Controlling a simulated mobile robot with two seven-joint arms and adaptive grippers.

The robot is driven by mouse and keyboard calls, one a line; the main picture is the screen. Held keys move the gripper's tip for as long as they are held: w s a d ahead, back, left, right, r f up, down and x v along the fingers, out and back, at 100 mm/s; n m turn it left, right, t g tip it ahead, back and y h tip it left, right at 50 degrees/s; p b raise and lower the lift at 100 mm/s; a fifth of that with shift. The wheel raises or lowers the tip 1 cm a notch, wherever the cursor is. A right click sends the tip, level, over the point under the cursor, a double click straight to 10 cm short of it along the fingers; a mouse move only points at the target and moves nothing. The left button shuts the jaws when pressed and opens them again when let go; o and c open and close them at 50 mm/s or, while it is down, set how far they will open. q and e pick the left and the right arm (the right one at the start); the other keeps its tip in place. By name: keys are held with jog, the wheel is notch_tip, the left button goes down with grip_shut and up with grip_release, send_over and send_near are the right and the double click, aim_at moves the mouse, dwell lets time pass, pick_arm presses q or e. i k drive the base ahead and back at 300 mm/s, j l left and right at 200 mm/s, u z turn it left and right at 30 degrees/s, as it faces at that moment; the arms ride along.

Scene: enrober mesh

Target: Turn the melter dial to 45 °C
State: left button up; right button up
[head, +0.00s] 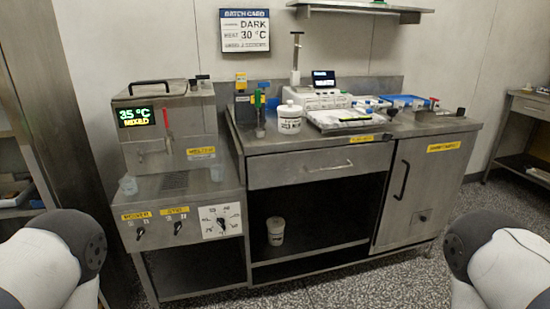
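The melter (203,128) is a steel box at the left with a black handle on its lid. Its display (136,116) reads 35 °C in green and what looks like MIXED in yellow. The dial (221,222) sits at the right end of the melter's lower front panel, on a white scale plate (208,230). Its dark pointer looks roughly upright, but the exact setting is too small to read. Neither gripper is in view; only parts of my arms show at the lower left and lower right, well apart from the panel.
Two smaller knobs (140,233) (178,228) with yellow labels sit left of the dial. A steel bench (440,124) with a white tub (289,118) and a scale-like device adjoins on the right. The batch card (245,30) reads DARK and 30 °C. Floor before the bench is clear.

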aim_at(221, 222)
jog(key=i+l, duration=0.85)
jog(key=l+u, duration=0.05)
jog(key=l, duration=0.05)
